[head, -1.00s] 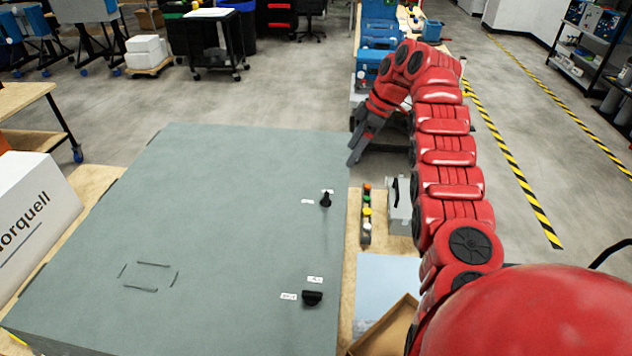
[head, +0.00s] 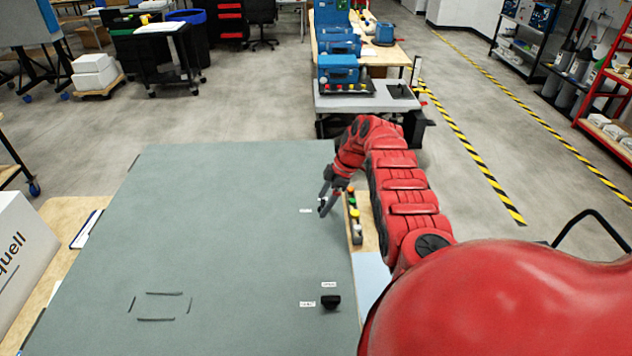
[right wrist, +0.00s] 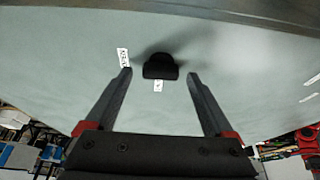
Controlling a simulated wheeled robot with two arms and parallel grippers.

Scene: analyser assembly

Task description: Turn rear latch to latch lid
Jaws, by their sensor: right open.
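The grey lid (head: 230,230) is a large flat panel and looks closed. The rear latch, a small black knob, shows in the right wrist view (right wrist: 160,66), with small white labels beside and below it. The front latch (head: 331,302) is a black knob near the lid's right edge. My right gripper (head: 324,205) is at the rear latch and mostly hides it in the head view. In the right wrist view the two open fingers (right wrist: 160,75) stand on either side of the knob, with gaps visible. My left gripper is not in view.
A strip of coloured buttons (head: 353,215) lies just right of the lid. A white box (head: 22,255) stands at the left on the wooden table. Behind the lid is open floor, then a bench with blue devices (head: 338,68).

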